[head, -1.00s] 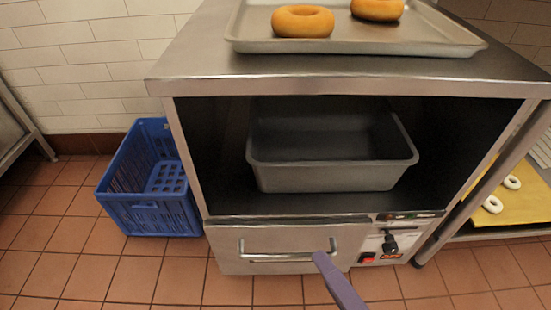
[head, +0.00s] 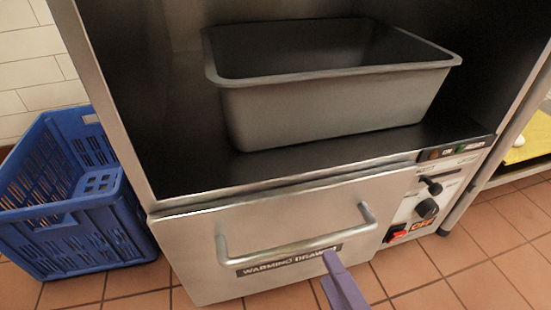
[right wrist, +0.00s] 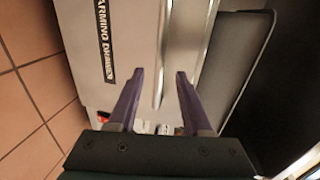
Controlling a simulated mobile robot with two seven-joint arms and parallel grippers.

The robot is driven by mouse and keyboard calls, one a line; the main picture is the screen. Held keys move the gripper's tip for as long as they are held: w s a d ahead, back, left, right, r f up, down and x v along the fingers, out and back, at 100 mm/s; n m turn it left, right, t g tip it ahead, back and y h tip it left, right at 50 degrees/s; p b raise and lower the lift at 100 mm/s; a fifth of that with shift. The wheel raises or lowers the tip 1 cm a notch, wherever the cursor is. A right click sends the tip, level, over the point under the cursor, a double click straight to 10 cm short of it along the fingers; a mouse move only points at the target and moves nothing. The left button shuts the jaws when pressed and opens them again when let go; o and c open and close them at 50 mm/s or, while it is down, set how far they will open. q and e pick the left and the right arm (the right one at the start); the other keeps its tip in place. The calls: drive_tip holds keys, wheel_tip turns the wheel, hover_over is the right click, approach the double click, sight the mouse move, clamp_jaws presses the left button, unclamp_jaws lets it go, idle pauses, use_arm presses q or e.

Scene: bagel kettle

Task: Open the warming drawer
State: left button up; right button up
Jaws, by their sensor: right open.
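The warming drawer (head: 200,260) is a steel front with a dark label, low in the steel cabinet; it looks shut in the head view. Its bar handle (head: 292,248) runs across the front. My right gripper (head: 333,264) is at the handle's right half; only one purple finger shows there. In the right wrist view, my right gripper (right wrist: 160,75) is open, and the handle (right wrist: 161,60) lies between its two fingertips in the picture. I cannot tell whether the fingers touch it or how deep they reach. My left gripper is not in view.
A grey bin (head: 335,105) stands in the open compartment above the drawer. A control panel with a black knob (head: 427,208) and red switch (head: 397,233) is right of the drawer. A blue crate (head: 70,235) stands on the floor at left. Tiled floor (head: 430,285) shows in front.

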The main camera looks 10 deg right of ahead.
sight(315, 246)
drive_tip(key=b+x, duration=0.2)
drive_tip(key=x, duration=0.5)
drive_tip(key=shift+c, duration=0.3)
clamp_jaws()
drive_tip(key=shift+r, duration=0.1)
idle(0.8)
